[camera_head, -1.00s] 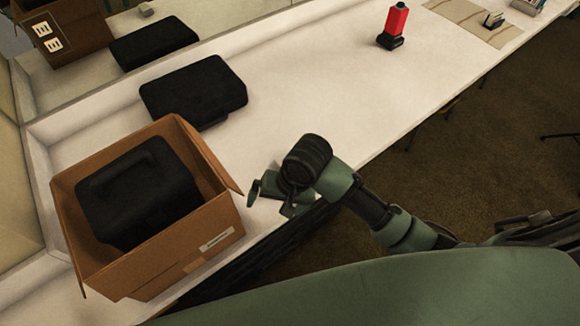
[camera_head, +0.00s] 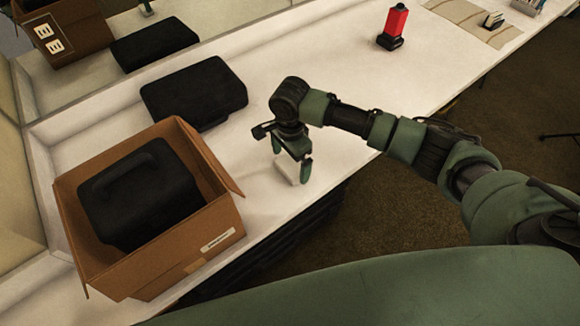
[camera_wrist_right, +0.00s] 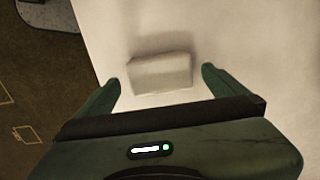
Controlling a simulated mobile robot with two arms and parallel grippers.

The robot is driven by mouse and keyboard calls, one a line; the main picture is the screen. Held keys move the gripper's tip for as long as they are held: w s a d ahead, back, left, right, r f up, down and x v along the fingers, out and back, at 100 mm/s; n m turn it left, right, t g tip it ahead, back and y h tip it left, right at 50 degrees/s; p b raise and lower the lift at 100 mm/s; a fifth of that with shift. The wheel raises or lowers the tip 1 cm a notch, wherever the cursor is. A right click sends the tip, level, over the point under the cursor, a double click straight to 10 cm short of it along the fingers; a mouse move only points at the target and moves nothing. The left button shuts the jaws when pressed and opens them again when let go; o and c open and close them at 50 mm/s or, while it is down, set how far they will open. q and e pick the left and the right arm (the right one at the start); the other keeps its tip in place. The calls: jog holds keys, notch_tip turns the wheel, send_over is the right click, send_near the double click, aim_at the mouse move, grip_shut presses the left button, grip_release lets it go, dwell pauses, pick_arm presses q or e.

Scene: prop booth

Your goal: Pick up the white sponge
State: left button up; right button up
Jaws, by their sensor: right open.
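The white sponge (camera_head: 289,168) lies on the white counter near its front edge, partly hidden behind my right gripper in the head view. In the right wrist view the sponge (camera_wrist_right: 160,73) is a pale block lying just past the fingertips, roughly centred between them. My right gripper (camera_head: 292,164) is open above the sponge, with its fingers pointing down. Its two green fingers also show in the right wrist view (camera_wrist_right: 160,78), one on each side of the sponge with gaps between. My left gripper is not in view.
A cardboard box (camera_head: 215,242) holding a black case (camera_head: 140,195) stands at left. A flat black case (camera_head: 195,92) lies behind. A red and black object (camera_head: 394,25) stands farther along the counter (camera_head: 330,70). The counter between them is clear.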

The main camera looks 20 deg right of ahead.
aim_at(290, 166)
jog(key=shift+f, duration=1.35)
jog(key=c, duration=1.4)
notch_tip(290, 166, up, 20)
jog(key=shift+r+b, duration=0.1)
jog(key=shift+b, duration=0.4)
